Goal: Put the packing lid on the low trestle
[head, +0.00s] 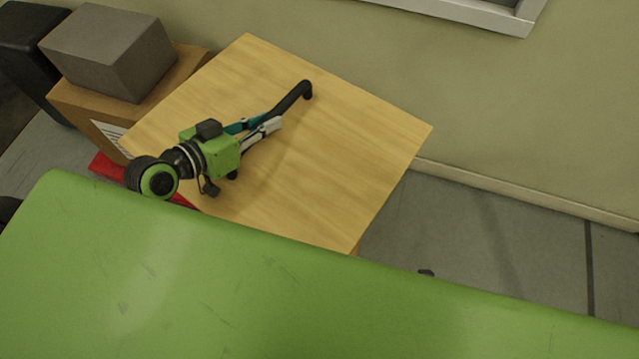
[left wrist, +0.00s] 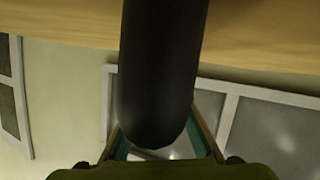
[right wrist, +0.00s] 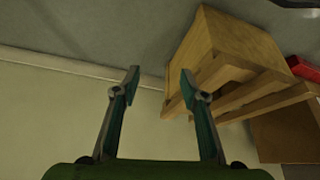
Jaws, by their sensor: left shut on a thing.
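The packing lid (head: 340,170) appears as a broad, light wooden board with a black bar handle (head: 298,92). My left gripper (head: 265,125) is above the board, shut on the handle; the dark bar (left wrist: 162,70) fills the middle of the left wrist view. The low trestle is mostly hidden under the board in the head view. In the right wrist view, pale wooden parts (right wrist: 240,52) with slats show; I cannot tell whether lid and trestle touch. My right gripper (right wrist: 152,80) is open and empty, away from the wood.
A grey block (head: 110,50) sits on a brown box (head: 75,105) at the left, beside a black case (head: 35,45). A red thing (head: 105,168) lies by the board's left corner. A wall runs behind. The grey floor at right (head: 480,225) is clear.

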